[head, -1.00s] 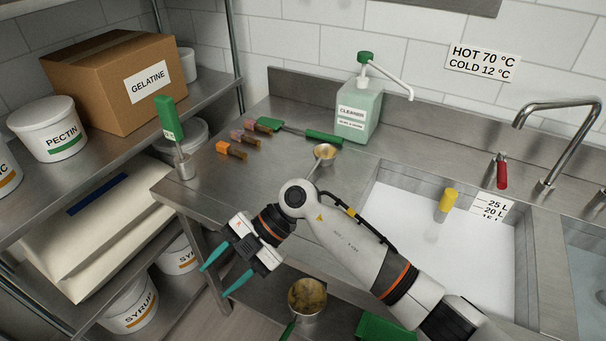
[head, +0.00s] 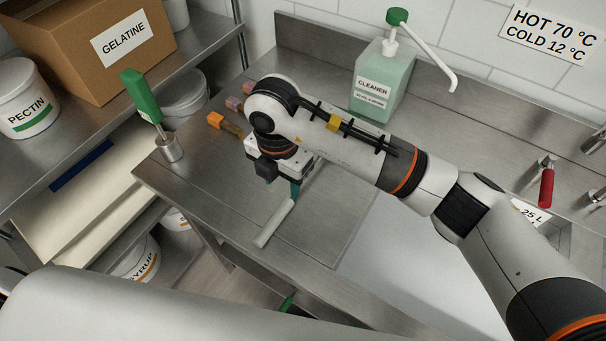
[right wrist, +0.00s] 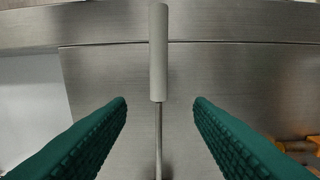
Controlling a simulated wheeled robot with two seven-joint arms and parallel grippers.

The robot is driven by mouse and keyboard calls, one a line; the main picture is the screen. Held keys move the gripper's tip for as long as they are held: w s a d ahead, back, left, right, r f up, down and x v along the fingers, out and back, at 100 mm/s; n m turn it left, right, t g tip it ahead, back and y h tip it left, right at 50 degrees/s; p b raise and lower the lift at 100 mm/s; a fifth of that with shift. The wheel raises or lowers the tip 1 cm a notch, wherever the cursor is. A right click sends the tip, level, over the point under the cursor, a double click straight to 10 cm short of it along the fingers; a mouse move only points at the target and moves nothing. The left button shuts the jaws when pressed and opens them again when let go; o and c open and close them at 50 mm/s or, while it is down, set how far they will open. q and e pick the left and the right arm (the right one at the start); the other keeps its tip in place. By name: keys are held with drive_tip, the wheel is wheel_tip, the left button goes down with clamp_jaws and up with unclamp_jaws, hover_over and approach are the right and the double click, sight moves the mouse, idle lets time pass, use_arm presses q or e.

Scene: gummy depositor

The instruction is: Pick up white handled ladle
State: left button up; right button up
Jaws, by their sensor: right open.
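The white handle of the ladle (head: 274,223) lies on the steel counter (head: 345,205), its end near the front edge. In the right wrist view, the white handle (right wrist: 158,50) runs down the middle into a thin metal shaft. The ladle's bowl is hidden. My right gripper (head: 292,188) points down over the ladle. In the right wrist view its green fingers (right wrist: 160,101) are open, one on each side of the shaft line, with clear gaps; nothing is held. How high they are above the counter I cannot tell. My left gripper is out of view.
The white-filled sink (head: 400,265) is right of the counter. A cleaner bottle (head: 382,85) stands at the back. A green-handled tool (head: 141,95) stands in a metal cup (head: 168,148) at the left.

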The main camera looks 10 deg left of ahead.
sight(285, 204)
wheel_tip(285, 204, down, 2)
drive_tip(key=shift+f, duration=0.2)
drive_tip(key=shift+w+f+p, duration=0.1)
drive_tip(key=shift+f+p, duration=0.2)
drive_tip(key=shift+f, duration=0.35)
drive_tip(key=f+p, duration=0.2)
drive_tip(key=f, duration=0.1)
drive_tip(key=shift+s+d+f, duration=0.1)
drive_tip(key=shift+s+f, duration=0.1)
drive_tip(key=shift+f, duration=0.65)
drive_tip(key=shift+w, duration=0.1)
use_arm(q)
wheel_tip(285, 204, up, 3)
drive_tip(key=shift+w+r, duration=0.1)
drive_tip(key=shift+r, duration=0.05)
use_arm(e)
clamp_jaws()
